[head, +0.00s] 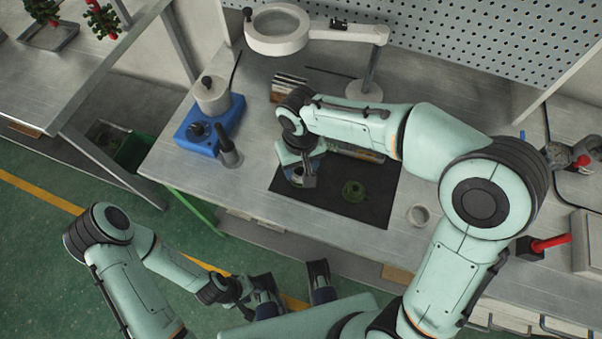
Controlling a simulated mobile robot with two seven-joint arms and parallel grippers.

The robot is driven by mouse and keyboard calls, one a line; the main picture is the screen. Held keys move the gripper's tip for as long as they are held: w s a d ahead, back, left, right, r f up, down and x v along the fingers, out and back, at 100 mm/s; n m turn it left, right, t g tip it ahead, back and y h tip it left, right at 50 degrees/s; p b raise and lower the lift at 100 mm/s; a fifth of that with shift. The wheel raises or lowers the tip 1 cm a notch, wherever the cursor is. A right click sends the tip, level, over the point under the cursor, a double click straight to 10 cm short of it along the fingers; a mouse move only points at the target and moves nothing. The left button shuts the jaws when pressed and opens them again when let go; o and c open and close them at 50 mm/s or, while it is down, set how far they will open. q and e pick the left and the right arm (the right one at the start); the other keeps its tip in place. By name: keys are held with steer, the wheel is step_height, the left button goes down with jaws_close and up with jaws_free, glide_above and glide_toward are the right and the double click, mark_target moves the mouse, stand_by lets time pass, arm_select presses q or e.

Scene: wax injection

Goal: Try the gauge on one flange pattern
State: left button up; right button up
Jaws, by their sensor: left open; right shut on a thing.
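A green flange pattern (354,191) lies on the black mat (340,209) on the bench. My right gripper (300,178) is over the left part of the mat, to the left of this pattern and apart from it. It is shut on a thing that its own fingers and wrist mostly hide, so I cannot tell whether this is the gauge. My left gripper (293,287) is open and empty, low in the picture in front of the bench. No gauge can be made out clearly.
A blue wax pot unit (208,127) stands on the left of the bench. A ring magnifier lamp (277,29) stands at the back. A small grey ring-like dish (418,215) is right of the mat. A red-handled tool (550,243) is at the right.

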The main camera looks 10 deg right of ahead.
steer(key=shift+f, duration=0.35)
steer(key=shift+f, duration=0.1)
stand_by(1.6)
steer(key=shift+r+p, duration=2.05)
steer(key=shift+r, duration=0.75)
